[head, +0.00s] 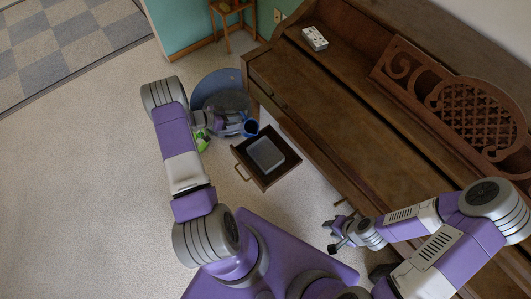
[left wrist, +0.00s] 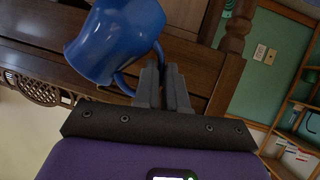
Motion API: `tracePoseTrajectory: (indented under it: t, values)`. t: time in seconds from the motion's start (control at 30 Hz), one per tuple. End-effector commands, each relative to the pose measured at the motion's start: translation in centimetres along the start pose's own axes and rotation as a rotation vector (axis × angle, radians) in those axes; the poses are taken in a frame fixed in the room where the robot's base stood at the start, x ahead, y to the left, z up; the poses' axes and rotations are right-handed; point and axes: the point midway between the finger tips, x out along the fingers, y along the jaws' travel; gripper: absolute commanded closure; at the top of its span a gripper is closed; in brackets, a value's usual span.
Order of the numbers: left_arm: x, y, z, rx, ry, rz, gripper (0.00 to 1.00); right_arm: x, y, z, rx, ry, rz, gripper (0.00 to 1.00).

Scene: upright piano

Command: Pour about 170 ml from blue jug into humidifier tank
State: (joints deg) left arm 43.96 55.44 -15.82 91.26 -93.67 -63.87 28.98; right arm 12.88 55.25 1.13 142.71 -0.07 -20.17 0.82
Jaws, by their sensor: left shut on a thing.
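A blue jug (head: 250,128) is held by my left gripper (head: 243,127), up at the far left corner of an open drawer or tray. In the left wrist view the jug (left wrist: 115,40) is large, and the closed fingers (left wrist: 163,88) grip its handle. I cannot tell its exact tilt or see its contents. A grey rectangular open container (head: 266,155), apparently the humidifier tank, sits in the dark tray, just right of and below the jug. My right gripper (head: 332,236) is empty, its fingers apart, by the piano's front edge.
The dark tray (head: 244,165) has a handle at its left side. A round blue table (head: 207,84) stands behind my left arm, with a green item (head: 202,141) near it. Floor at left is clear.

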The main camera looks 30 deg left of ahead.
Motion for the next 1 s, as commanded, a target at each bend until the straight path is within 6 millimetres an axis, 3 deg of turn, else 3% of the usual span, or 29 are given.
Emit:
tracePoseTrajectory:
  t: [0.7, 1.0]
  values:
    - [1.0, -3.8, 2.9, -0.333, 0.043, 0.191, 1.0, 6.6, 2.5, -0.3, 0.0, 0.0, 0.0, 0.65]
    - [1.1, -4.3, 3.0, -0.401, 0.051, 0.229, 1.0, 6.5, 2.4, -0.3, 0.0, 0.0, 0.0, 0.65]
